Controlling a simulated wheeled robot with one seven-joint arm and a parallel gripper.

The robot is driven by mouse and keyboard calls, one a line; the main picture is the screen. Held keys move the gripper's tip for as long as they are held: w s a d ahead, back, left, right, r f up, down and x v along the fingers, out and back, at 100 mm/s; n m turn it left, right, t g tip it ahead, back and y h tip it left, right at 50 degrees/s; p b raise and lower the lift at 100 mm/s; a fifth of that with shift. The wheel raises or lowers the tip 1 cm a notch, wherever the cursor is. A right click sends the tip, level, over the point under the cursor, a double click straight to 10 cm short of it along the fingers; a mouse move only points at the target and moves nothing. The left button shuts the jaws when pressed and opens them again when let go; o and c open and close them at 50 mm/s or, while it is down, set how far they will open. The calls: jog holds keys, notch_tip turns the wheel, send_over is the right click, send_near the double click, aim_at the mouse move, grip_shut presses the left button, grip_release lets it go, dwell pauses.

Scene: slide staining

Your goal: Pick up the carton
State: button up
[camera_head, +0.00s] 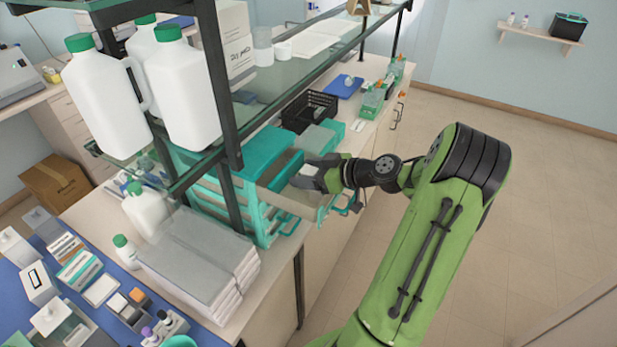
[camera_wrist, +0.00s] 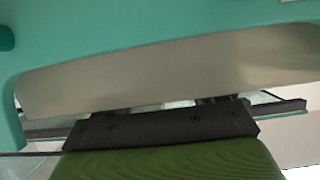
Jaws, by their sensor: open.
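My gripper (camera_head: 312,178) reaches in from the right over the pulled-out top drawer (camera_head: 290,199) of a teal drawer unit (camera_head: 262,158). Its jaws are open, but the fingertips are hard to make out. In the wrist view, a teal surface with a grey, curved opening fills the upper part, close to my gripper. No carton shows clearly between the jaws. Several boxes could be the carton: white cartons (camera_head: 238,48) on the glass shelf, a brown cardboard box (camera_head: 55,183) at the left, and small cartons (camera_head: 79,270) on the blue mat. I cannot tell which one is meant.
A shelf frame with a dark upright (camera_head: 218,85) and large white bottles (camera_head: 183,95) stands left of my gripper. Stacked paper (camera_head: 195,262) lies in front of the drawers. A black basket (camera_head: 309,110) sits behind. The floor at the right is clear.

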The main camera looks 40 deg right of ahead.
aim_at(309, 170)
jog(key=shift+s, duration=0.15)
jog(key=shift+c, duration=0.6)
jog(key=c, duration=1)
notch_tip(309, 170, up, 10)
jog(key=p, duration=0.6)
jog(key=shift+r, duration=0.15)
jog(key=shift+d, duration=0.1)
